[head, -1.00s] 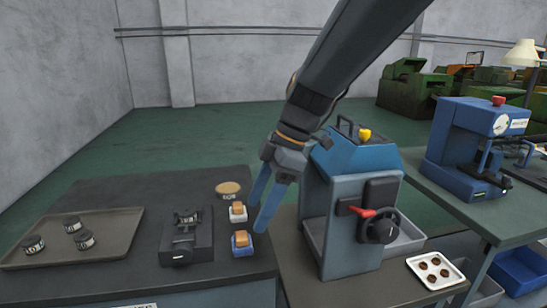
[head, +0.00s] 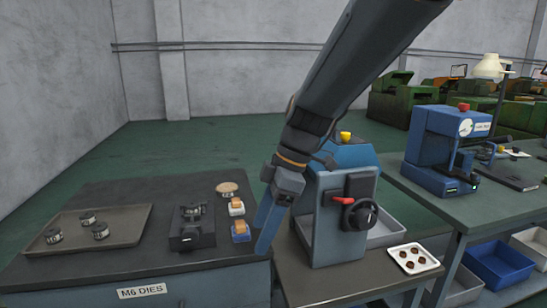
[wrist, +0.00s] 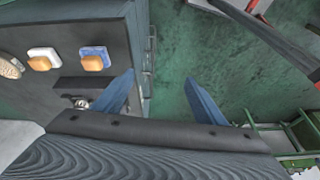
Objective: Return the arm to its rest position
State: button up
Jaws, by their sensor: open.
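My gripper (head: 268,222) hangs at the end of my dark arm, in front of the blue and grey machine and just right of the dark bench's small blocks. In the wrist view my gripper (wrist: 158,95) shows two blue fingers spread apart with nothing between them. The left finger is over the bench edge and the right one is over the green floor. In the head view the fingers overlap, and part of the machine is hidden behind my arm.
The dark bench (head: 110,258) bears a tray (head: 60,245) with 3 dark dies, a black fixture (head: 192,230) and two orange-topped blocks. A blue press (head: 440,160) stands farther right.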

jog(key=s+d+f+m+h, duration=0.1)
jog(key=s+d+f+m, duration=0.2)
jog(key=d+m, duration=0.3)
jog(key=s+d+f+m+t+h, duration=0.1)
jog(key=s+d+f+m, duration=0.2)
jog(key=d+f+m, duration=0.2)
jog(key=s+d+f+m+h, duration=0.2)
jog(key=s+d+f+m, duration=0.1)
jog(key=d+m, duration=0.5)
jog(key=shift+s+d+f, duration=0.4)
jog(key=shift+s+d, duration=0.2)
jog(key=shift+d, duration=0.65)
jog(key=shift+a, duration=0.1)
